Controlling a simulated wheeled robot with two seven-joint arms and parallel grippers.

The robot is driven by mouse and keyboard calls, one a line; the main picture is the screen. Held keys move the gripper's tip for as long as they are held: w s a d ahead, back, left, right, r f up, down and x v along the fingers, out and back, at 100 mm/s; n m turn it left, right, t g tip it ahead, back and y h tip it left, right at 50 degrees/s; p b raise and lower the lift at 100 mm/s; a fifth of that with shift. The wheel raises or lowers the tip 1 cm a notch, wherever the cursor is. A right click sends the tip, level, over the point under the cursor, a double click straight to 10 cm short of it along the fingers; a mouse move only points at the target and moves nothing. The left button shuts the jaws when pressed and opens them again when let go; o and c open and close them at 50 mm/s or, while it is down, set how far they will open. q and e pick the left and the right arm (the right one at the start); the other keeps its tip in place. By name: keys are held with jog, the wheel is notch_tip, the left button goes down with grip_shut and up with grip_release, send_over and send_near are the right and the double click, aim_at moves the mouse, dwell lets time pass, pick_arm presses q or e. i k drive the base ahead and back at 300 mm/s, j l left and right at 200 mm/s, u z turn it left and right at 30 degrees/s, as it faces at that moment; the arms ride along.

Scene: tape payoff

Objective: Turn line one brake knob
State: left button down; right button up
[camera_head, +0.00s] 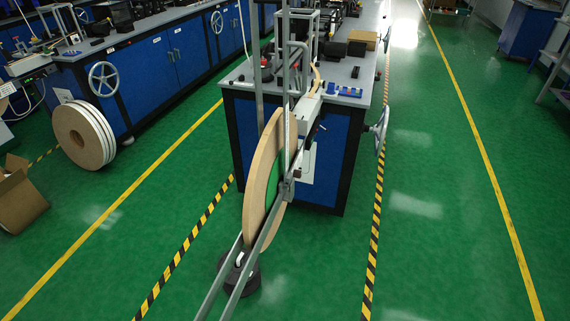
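A large tape reel (258,165) stands upright, nearly edge-on, at the near end of the middle workbench. A small grey fitting (287,189) sits at the reel's hub, where grey metal bars meet. It may be the brake knob, but it is too small to tell. Two grey bars (240,268) slope from the hub down to the bottom edge. A dark round base (240,272) is on the floor below the reel. Neither of my grippers shows in the head view.
The blue workbench (335,165) stands behind the reel, with a handwheel (379,130) on its right side. More cabinets (170,60) line the left. White-and-tan reels (84,135) and an open cardboard box (18,200) are at left. The green floor at right is clear.

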aim_at(297, 173)
jog(key=l+u, duration=0.2)
jog(key=l, duration=0.35)
jog(key=l+u, duration=0.2)
jog(key=l, duration=0.4)
jog(key=l+u, duration=0.2)
jog(key=l, duration=0.35)
jog(key=k+l+u, duration=0.2)
jog(key=l, duration=0.35)
jog(key=l+u, duration=0.2)
jog(key=l, duration=0.4)
jog(key=k, duration=0.05)
